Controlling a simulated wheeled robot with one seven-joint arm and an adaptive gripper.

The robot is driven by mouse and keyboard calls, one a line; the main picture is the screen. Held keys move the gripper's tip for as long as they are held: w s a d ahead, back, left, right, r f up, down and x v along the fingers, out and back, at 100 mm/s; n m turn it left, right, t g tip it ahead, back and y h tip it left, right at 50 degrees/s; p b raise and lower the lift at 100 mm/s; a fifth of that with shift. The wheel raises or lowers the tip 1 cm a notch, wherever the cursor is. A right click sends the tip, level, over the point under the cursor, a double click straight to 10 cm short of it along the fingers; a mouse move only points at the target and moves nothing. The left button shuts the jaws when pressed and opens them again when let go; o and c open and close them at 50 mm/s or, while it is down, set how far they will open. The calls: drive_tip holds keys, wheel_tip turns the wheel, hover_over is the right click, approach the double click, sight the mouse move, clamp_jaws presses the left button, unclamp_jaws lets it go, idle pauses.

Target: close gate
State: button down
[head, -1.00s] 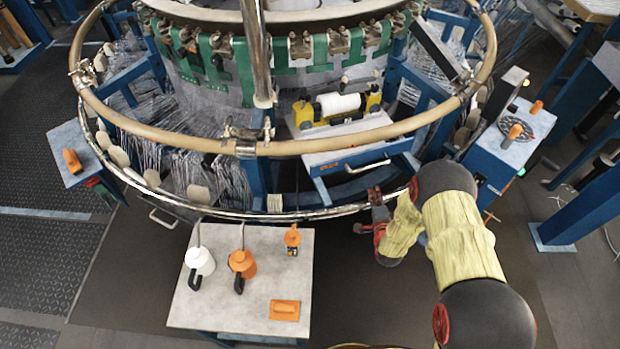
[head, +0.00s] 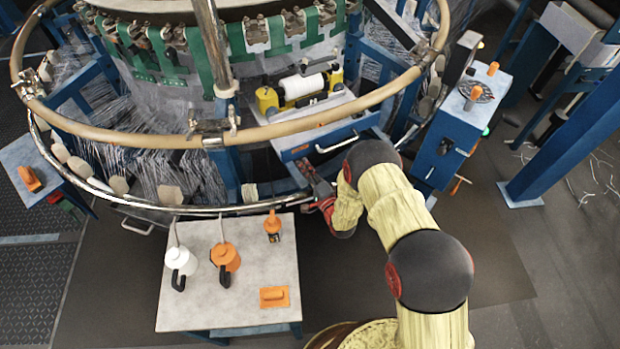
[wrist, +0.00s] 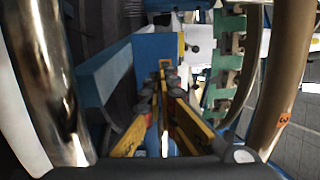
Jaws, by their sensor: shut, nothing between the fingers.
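The circular loom carries a tan upper ring (head: 300,127) and a chrome lower rail (head: 180,209). A blue-fronted panel (head: 325,140) with a metal handle and an orange label juts out at the loom's front. I cannot tell for sure which part is the gate. My gripper (head: 306,170) is at the lower left of this panel, by the chrome rail. The chrome rail (wrist: 45,85) passes on the left.
A yellow device (head: 268,100) with a white roll (head: 303,86) sits above the panel. A blue control box (head: 450,135) stands right. Floor is free at right.

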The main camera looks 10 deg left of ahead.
sight(294, 152)
drive_tip(key=shift+b+x, duration=0.5)
drive_tip(key=shift+x, duration=1.55)
drive_tip(key=shift+a, duration=0.1)
